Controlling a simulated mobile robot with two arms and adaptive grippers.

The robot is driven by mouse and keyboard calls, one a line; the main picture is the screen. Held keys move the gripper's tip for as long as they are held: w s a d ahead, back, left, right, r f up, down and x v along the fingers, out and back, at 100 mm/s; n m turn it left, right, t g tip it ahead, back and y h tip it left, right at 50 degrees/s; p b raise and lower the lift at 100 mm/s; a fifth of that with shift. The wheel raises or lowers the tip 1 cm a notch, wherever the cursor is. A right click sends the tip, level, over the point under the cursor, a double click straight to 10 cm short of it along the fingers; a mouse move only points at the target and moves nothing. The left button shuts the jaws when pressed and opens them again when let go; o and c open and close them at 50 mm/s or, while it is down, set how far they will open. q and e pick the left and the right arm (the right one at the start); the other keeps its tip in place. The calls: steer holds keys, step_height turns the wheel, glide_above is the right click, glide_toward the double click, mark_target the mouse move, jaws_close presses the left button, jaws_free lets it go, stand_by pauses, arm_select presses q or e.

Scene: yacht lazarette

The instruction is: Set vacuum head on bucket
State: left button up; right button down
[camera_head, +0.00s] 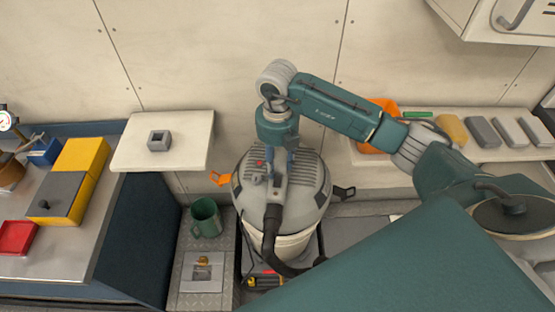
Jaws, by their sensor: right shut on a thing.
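The vacuum head (315,197) is a grey ribbed dome with a dark hose (271,225) coming off its front. It is level, directly over the off-white bucket (295,244). Only the bucket's front wall shows below the head; its rim is hidden, so I cannot tell whether the head rests on it or is slightly above. My right gripper (278,172) points down at the top of the head and is shut on it. An orange latch (220,179) sticks out at the left and a black latch (344,192) at the right. My left gripper is not in view.
A green mug (206,217) stands left of the bucket. A small shelf (190,133) holds a grey block. The left bench (75,250) carries yellow and red boxes. The back right shelf (480,152) holds an orange bin (383,105) and several blocks.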

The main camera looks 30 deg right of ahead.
steer(key=shift+w+f+b, duration=0.2)
steer(key=shift+f+b, duration=1.25)
steer(key=shift+f, duration=0.6)
steer(key=shift+a+r, duration=0.1)
steer(key=shift+f+b, duration=1)
steer(key=shift+f, duration=0.25)
stand_by(0.5)
